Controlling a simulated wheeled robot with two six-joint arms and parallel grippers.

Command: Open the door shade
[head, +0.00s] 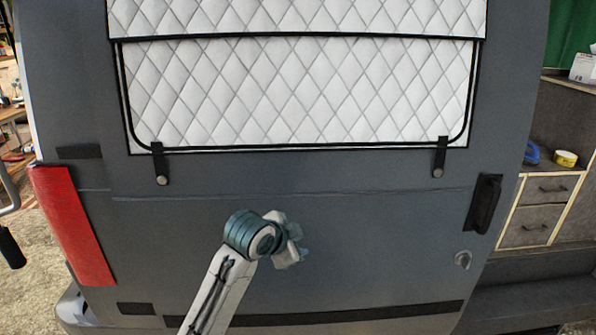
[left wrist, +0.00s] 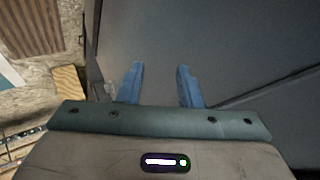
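The door shade (head: 300,95) is a white quilted panel with black edging on the grey van door (head: 330,225). An upper quilted flap (head: 300,17) overlaps its top. Two black straps with round snaps hang at its lower edge, a left strap (head: 159,165) and a right strap (head: 439,158). Both straps lie flat against the door. My left gripper (head: 302,256) is in front of the door, below the shade and apart from the straps. In the left wrist view its blue fingers (left wrist: 158,70) are spread with nothing between them. My right gripper is not in view.
A black door handle (head: 483,204) is at the right of the door, with a round lock (head: 462,260) below. A red tail light (head: 72,225) is at the left. Drawers (head: 540,212) stand inside the van at right. The door face around the left arm is clear.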

